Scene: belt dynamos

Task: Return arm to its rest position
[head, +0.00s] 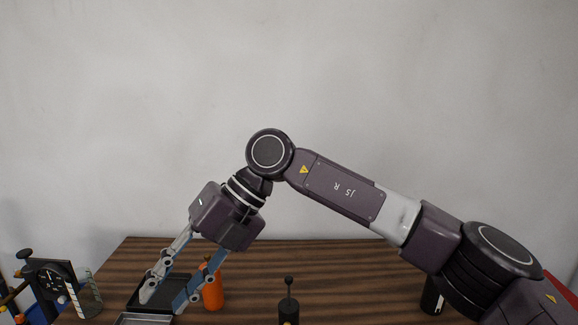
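My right arm reaches in from the right across the view. Its gripper (167,295) hangs at the lower left, over the dark tray (178,281), pointing down and left. The two fingers stand apart with nothing seen between them, so it looks open. Whether a fingertip touches the tray is hard to tell. My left gripper is not in view.
A brown wooden table (330,262) stands against a plain wall. An orange bottle (212,292) stands close to the right finger. A black knobbed object (288,306) is at the front middle. A dark cylinder (432,299) is partly behind my arm. A black device (50,283) is far left.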

